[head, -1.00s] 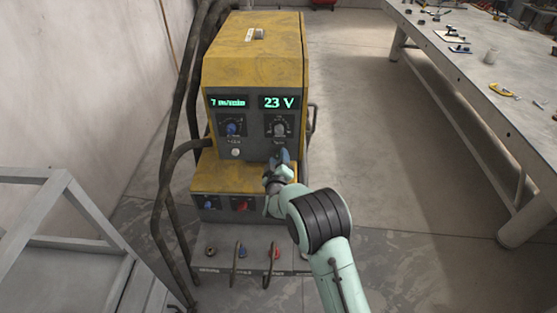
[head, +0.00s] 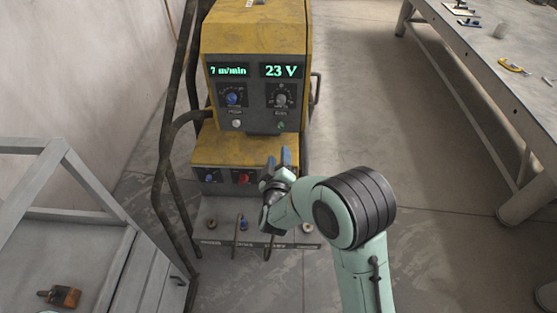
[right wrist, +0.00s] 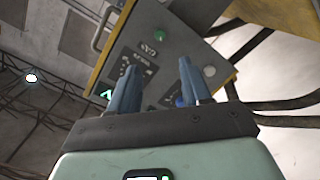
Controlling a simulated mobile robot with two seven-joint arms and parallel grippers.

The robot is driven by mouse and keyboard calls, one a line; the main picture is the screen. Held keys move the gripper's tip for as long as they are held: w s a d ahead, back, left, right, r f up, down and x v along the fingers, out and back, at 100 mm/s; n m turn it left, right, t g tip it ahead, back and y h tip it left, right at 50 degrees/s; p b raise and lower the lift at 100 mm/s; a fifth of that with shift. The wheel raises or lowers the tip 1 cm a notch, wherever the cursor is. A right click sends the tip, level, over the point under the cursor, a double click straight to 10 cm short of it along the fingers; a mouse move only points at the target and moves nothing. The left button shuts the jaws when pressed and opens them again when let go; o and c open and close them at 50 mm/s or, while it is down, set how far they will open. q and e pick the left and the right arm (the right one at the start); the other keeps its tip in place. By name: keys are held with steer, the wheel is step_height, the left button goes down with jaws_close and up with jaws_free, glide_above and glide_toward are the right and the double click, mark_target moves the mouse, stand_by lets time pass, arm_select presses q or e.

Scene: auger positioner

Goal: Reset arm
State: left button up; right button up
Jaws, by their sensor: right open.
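My right gripper (head: 279,160) is in front of the yellow welding machine (head: 256,35), below its upper control panel. Its two blue-grey fingers are apart with nothing between them, and they also show in the right wrist view (right wrist: 158,85). The machine's displays read 7 m/min and 23 V. A blue knob (head: 232,97) and a grey knob (head: 281,98) sit under the displays. The panel is tilted in the right wrist view (right wrist: 170,40), beyond the fingers, with a green light on it. My left gripper is not in view.
A grey workbench (head: 480,80) with small tools stands at the right. A grey metal frame (head: 85,200) stands at the left, with an orange-brown object (head: 60,296) on it. Dark hoses (head: 165,150) run along the machine's left side. The floor between machine and bench is clear.

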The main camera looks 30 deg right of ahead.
stand_by(0.5)
steer(key=s+a+f+m+g+y, duration=0.1)
steer(key=s+a+f+g+y, duration=0.2)
steer(key=f, duration=0.6)
steer(key=s+a+f+g+y, duration=0.1)
steer(key=s+f+g+y, duration=0.1)
steer(key=s+f, duration=0.55)
steer(key=s+a+f+m+g+y, duration=0.1)
steer(key=s+a+f+g+y, duration=0.15)
steer(key=f, duration=0.85)
steer(key=s+a+f+m+g+y, duration=0.2)
steer(key=s+a+f+g, duration=0.2)
steer(key=s, duration=0.6)
steer(key=s+a+f+m+g+y+p, duration=0.1)
steer(key=s+a, duration=0.4)
steer(key=s, duration=0.6)
step_height(320, 180, down, 3)
steer(key=m+g+y, duration=0.1)
steer(key=g+y, duration=0.1)
steer(key=shift+s+m+g, duration=0.15)
steer(key=shift+m+g, duration=0.2)
steer(key=shift+m, duration=0.05)
steer(key=shift+r, duration=0.1)
steer(key=shift+c, duration=0.3)
